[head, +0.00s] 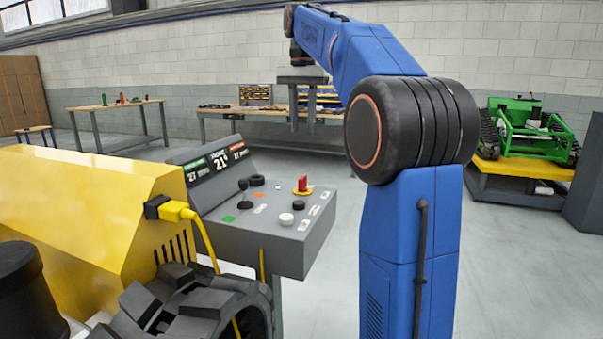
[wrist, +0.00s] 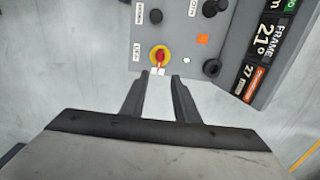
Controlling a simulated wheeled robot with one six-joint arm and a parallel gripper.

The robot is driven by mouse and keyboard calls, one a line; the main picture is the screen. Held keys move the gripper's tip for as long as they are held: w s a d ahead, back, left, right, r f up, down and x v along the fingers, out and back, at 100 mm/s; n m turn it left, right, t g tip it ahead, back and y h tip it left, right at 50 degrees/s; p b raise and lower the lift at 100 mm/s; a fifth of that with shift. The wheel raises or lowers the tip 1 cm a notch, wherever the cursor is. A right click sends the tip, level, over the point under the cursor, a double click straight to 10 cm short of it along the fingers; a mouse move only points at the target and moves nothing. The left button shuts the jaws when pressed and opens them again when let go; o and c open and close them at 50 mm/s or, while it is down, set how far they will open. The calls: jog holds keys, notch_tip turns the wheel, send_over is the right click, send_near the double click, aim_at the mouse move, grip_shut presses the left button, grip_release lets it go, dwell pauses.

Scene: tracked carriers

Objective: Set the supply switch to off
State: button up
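The grey control console (head: 240,232) stands left of centre in the head view. On its sloping top is a red switch handle (head: 302,184) on a yellow base. It also shows in the wrist view (wrist: 159,57), just beyond the fingertips, with a small white label beside it. I cannot read which label marks the supply switch. My gripper (head: 303,127) hangs above the console, fingers pointing down, with a clear gap to the red handle. In the wrist view my gripper (wrist: 162,77) is open and empty, its two fingers apart.
The console also carries a black joystick (head: 243,190), a white button (head: 286,219), a black knob (head: 298,205) and a display (head: 219,160). A yellow tracked machine (head: 90,195) with a plugged-in yellow cable (head: 205,235) stands at left. A workbench (head: 250,115) is behind.

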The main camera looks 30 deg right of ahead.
aim_at(303, 177)
notch_tip(303, 177, down, 15)
jog(key=shift+r, duration=0.15)
dwell(0.4)
grip_shut()
